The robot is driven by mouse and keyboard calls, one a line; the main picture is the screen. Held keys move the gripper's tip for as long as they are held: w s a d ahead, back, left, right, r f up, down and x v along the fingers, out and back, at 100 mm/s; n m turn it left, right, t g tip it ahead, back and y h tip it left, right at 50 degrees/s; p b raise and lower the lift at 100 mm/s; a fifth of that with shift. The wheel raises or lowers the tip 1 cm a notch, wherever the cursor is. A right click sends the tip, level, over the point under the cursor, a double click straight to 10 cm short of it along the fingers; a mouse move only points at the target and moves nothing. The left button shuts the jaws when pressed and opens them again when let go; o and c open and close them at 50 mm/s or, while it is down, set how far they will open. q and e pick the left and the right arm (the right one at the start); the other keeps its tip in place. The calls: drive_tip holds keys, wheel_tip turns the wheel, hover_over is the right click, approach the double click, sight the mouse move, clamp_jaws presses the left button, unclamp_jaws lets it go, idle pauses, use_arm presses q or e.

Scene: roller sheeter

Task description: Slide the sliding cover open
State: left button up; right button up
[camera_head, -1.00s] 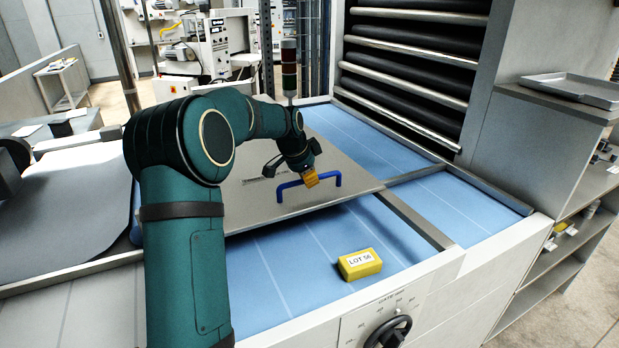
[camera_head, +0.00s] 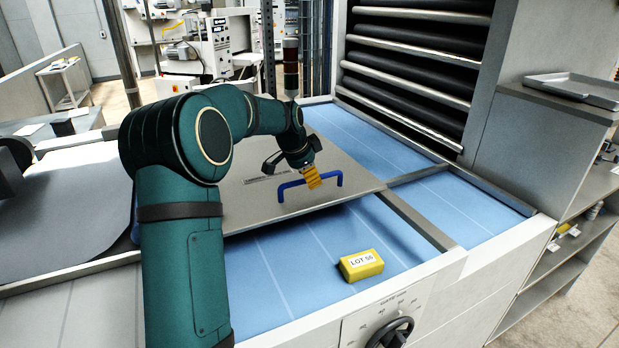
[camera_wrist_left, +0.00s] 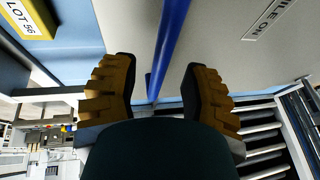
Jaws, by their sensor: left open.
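The sliding cover (camera_head: 258,205) is a flat grey metal plate over the blue bed, with a dark label on it. Its blue bar handle (camera_head: 292,185) stands up near the cover's right-hand part. My left gripper (camera_head: 313,178), with yellow ridged fingers, is at the handle and hides part of it. In the left wrist view, the open fingers (camera_wrist_left: 160,95) lie on either side of the blue handle (camera_wrist_left: 171,45), with gaps visible on both sides. My right gripper is not in view.
A yellow block marked LOT 56 (camera_head: 361,265) rests on the blue bed (camera_head: 290,262) in front of the cover. A metal crossbar (camera_head: 413,219) lies to the right. Dark rollers (camera_head: 410,65) stand behind.

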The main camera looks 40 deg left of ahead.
use_arm(q)
drive_tip(key=v, duration=1)
drive_tip(key=shift+s+r, duration=0.2)
drive_tip(key=shift+r, duration=0.05)
drive_tip(key=shift+f, duration=0.1)
